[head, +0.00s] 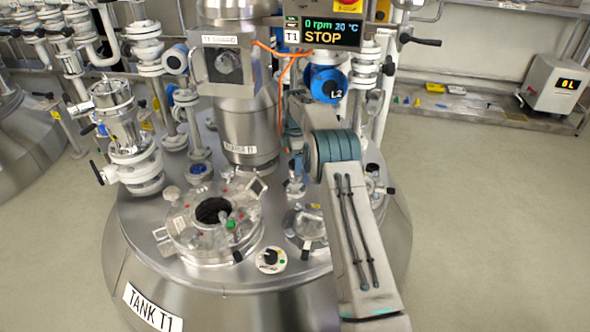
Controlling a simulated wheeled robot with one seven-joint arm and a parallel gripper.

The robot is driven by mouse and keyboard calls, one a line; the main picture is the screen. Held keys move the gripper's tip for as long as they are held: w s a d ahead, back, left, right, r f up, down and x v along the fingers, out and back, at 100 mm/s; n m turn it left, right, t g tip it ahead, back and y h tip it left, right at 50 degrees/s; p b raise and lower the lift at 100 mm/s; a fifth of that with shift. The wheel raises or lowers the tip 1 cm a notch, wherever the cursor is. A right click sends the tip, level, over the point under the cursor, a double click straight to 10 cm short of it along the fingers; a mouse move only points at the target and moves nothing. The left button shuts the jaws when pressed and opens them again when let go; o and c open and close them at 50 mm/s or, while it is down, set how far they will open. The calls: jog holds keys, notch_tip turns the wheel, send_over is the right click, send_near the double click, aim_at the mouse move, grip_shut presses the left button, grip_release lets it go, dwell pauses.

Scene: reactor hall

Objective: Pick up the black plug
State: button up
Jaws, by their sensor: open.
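A small black piece (237,256) sits at the front edge of the round manway (190,243) on the steel tank lid. It may be the black plug, but it is too small to tell. The manway has a dark round opening (211,210), with a green-tipped part (231,224) at its right side. My arm reaches in from the lower right and bends at a teal joint above the right part of the lid. I cannot make out my gripper; the arm and fittings hide that area.
Valves and pipes (128,140) crowd the left, and the motor column (247,130) rises behind.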

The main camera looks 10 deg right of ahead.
notch_tip(320, 180, down, 5)
jog(key=b, duration=0.2)
jog(key=shift+w+a+f+b, duration=0.1)
jog(key=shift+b, duration=0.2)
jog(key=shift+c, duration=0.3)
jog(key=c, duration=1.1)
